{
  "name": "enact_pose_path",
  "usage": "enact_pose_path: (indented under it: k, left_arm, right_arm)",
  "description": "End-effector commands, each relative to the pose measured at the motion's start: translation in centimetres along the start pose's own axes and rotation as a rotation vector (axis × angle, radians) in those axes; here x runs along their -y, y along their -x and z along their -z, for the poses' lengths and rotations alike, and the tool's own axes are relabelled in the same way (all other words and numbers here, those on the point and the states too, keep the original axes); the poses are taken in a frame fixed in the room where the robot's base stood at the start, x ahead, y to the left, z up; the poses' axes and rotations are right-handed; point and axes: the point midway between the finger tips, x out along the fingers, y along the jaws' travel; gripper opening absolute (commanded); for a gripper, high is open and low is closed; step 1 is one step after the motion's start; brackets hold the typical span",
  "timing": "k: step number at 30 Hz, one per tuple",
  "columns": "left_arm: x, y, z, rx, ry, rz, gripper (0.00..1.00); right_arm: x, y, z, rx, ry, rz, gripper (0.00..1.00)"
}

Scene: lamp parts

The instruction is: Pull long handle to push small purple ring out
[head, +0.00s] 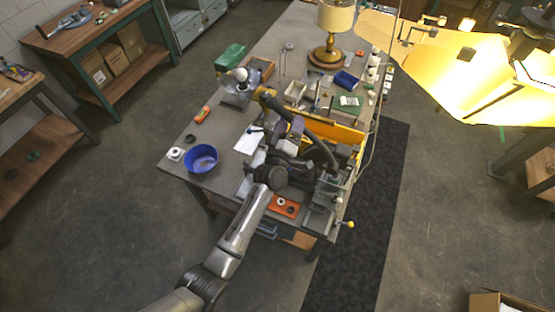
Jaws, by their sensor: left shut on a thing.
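A machine with a yellow side panel (336,128) stands at the near right end of the workbench. My left arm comes in from the bottom left, and its dark wrist covers part of the machine. My left gripper (293,140) is over the machine, shut on what looks like its long handle; the grip itself is small and partly hidden. A dark curved piece (322,147) arches just right of the gripper. The small purple ring cannot be made out. My right gripper is not in view.
A blue bowl (201,158) and a white sheet (249,140) lie left of the machine. An orange tray (286,207) is near the front edge. A brass lamp (327,52) stands at the back. A bright lampshade-like shape (455,65) fills the upper right.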

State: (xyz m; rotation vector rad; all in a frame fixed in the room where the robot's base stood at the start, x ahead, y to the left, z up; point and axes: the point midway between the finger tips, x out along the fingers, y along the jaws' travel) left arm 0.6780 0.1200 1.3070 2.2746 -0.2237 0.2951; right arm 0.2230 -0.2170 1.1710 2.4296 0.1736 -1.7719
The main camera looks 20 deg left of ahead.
Motion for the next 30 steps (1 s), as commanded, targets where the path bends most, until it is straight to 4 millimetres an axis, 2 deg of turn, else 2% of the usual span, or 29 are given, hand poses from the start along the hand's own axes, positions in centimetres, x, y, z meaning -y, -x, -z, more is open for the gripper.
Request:
enact_pose_path:
  k: [1,3,30]
  left_arm:
    - [-1.2,0.0,0.2,-0.005,0.007,-0.017,0.56]
    - [-1.3,0.4,0.2,-0.006,0.009,-0.018,0.56]
    - [-0.6,6.7,0.0,-0.001,0.006,-0.006,0.56]
  right_arm:
    - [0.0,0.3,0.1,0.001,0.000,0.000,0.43]
    - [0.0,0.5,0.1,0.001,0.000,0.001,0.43]
    - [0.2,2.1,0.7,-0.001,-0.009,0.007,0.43]
